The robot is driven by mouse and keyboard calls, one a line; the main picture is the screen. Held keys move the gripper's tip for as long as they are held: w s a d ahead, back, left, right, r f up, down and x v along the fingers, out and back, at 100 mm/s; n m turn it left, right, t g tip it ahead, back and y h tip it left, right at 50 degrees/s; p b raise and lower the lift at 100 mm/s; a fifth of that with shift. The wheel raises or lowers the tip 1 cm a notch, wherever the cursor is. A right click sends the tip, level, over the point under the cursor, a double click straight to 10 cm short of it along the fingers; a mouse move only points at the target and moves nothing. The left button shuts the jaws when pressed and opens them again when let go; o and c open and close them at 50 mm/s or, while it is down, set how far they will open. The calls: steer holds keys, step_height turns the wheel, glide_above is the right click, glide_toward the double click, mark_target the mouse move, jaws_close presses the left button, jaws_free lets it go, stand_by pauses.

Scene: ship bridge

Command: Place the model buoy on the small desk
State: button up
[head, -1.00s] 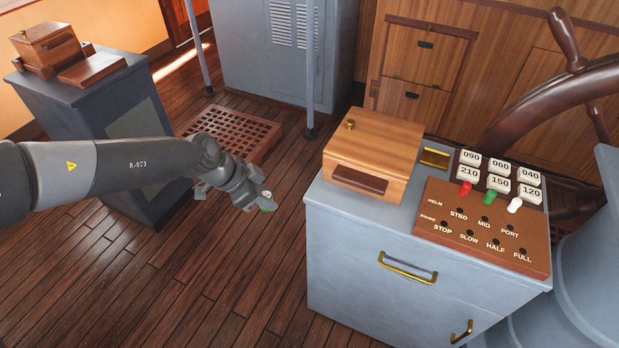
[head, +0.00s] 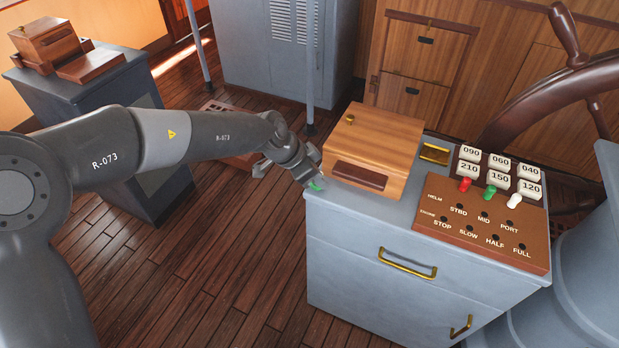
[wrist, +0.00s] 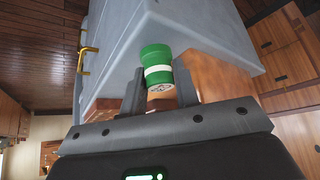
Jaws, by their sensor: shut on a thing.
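The model buoy (wrist: 157,62), green with a white band, is held between the two fingers of my gripper (wrist: 158,86) in the wrist view. In the head view only a small green part of the buoy (head: 316,186) shows below my gripper (head: 308,178), beside the left edge of a grey drawer cabinet (head: 350,225) with brass handles. I cannot tell whether the buoy touches the cabinet. A second, darker grey cabinet (head: 95,92) stands at the back left. Neither is labelled as the small desk.
On the near cabinet are a wooden box (head: 385,140), a brass plate (head: 435,154), several numbered white blocks (head: 470,153) and a brown panel with pegs (head: 480,225). A ship's wheel (head: 545,90) is at the right. The left cabinet carries another wooden box (head: 45,42).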

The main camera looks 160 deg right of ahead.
steer(key=shift+s+a+f, duration=0.1)
steer(key=shift+s+a, duration=0.25)
steer(key=shift+w+d+f, duration=0.1)
steer(key=shift+f, duration=0.6)
steer(key=o, duration=0.9)
steer(key=shift+o, duration=0.3)
steer(key=v, duration=1.2)
